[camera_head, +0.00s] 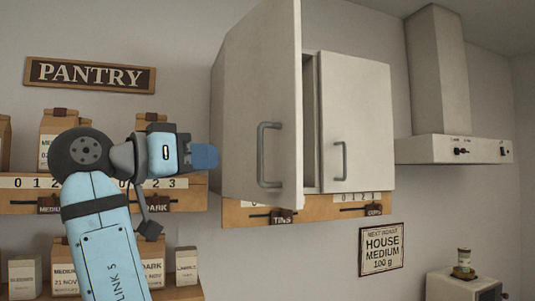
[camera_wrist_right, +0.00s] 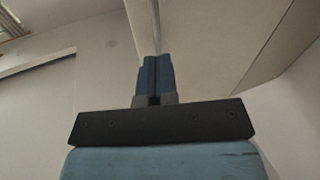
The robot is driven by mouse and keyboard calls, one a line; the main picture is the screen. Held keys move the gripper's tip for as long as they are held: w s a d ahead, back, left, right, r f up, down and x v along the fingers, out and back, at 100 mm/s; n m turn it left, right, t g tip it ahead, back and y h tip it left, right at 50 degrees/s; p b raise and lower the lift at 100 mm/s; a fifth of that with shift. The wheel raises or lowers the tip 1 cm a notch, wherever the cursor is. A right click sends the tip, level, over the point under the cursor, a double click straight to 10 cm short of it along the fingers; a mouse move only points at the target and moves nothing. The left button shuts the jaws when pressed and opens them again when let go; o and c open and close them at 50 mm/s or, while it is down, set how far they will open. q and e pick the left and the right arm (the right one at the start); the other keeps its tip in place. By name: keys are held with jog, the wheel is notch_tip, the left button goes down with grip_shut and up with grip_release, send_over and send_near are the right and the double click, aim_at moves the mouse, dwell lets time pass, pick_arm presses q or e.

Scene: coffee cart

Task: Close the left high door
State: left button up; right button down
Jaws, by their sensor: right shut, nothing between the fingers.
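The left high door (camera_head: 250,110) is a pale panel on the wall cabinet. It stands swung out towards me, with a dark gap between its free right edge and the cabinet. Its grey bar handle (camera_head: 262,155) is on the face I see, near the free edge. My right gripper (camera_head: 208,156) is shut and empty, at the left edge of the door in the picture, away from the handle; I cannot tell whether it touches. In the right wrist view, the shut blue fingers (camera_wrist_right: 155,70) point up beside a pale panel. My left gripper is not in view.
The right cabinet door (camera_head: 355,110) looks closed. A wooden rail (camera_head: 310,208) with sliders runs under the cabinet. Left are pantry shelves (camera_head: 20,207) with paper bags, partly behind my right arm. A range hood (camera_head: 455,150) hangs at right.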

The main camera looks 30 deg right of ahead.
jog(key=s+a+r+m+g, duration=0.1)
jog(key=s+r+m, duration=0.1)
jog(key=s+r, duration=0.1)
jog(key=p, duration=0.4)
send_near(293, 140)
jog(key=shift+g, duration=0.3)
jog(key=d, duration=0.7)
jog(key=shift+w+d+r, duration=0.15)
jog(key=shift+w+r, duration=0.05)
jog(key=shift+r, duration=0.05)
jog(key=shift+d, duration=0.15)
jog(key=shift+d, duration=0.1)
